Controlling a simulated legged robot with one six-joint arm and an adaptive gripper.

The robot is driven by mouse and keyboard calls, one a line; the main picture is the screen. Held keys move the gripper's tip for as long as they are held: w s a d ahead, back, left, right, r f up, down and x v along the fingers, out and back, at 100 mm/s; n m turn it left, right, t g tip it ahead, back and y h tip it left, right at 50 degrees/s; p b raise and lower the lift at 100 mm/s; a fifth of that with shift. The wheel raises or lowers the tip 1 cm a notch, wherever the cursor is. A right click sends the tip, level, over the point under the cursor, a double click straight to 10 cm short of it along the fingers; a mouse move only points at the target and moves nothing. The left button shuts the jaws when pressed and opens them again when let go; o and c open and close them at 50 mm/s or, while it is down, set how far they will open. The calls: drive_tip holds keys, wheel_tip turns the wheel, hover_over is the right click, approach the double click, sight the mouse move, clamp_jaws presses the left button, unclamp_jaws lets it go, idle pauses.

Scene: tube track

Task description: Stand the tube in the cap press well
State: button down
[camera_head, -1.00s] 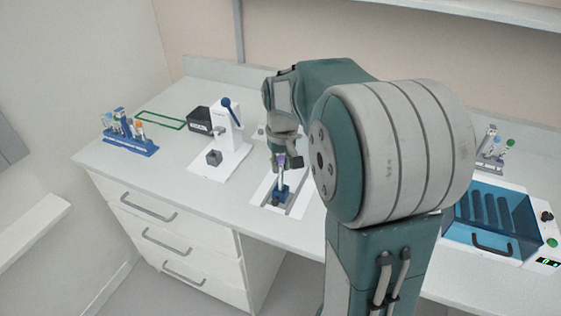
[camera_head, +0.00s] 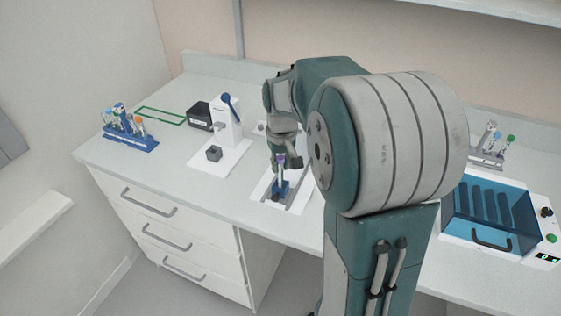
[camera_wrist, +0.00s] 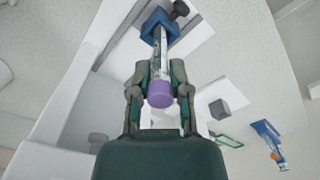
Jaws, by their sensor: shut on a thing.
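The tube (camera_head: 280,173) is thin and clear with a purple cap. It stands in a blue holder (camera_head: 283,188) on a railed white track plate. In the wrist view the tube (camera_wrist: 160,50) runs from the blue holder (camera_wrist: 152,22) to its purple cap (camera_wrist: 160,94). My gripper (camera_head: 279,162) is shut on the tube close to the cap, one finger on each side. The cap press (camera_head: 227,125) is white with a blue lever, left of my gripper. Its dark grey square well block (camera_head: 213,154) stands on a white base. It also shows in the wrist view (camera_wrist: 218,109).
A blue rack (camera_head: 132,138) with several tubes stands at the far left. A black box (camera_head: 199,115) and a green outline (camera_head: 161,117) lie behind the press. A blue-lidded machine (camera_head: 490,222) is at the right. Bare counter lies between rack and press.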

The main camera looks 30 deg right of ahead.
drive_tip(key=c, duration=0.5)
unclamp_jaws()
drive_tip(key=r, duration=1.2)
drive_tip(key=shift+s, duration=0.2)
drive_tip(key=shift+a, duration=0.15)
drive_tip(key=s+a+f+t, duration=0.2)
drive_tip(key=s+a, duration=0.4)
drive_tip(key=s, duration=0.3)
drive_tip(key=s+a+f+n+t, duration=0.1)
drive_tip(key=s+a+t, duration=0.2)
drive_tip(key=s+a, duration=0.3)
drive_tip(key=s, duration=0.3)
drive_tip(key=shift+s+a+f, duration=0.2)
drive_tip(key=shift+s+f, duration=0.05)
drive_tip(key=shift+f, duration=0.15)
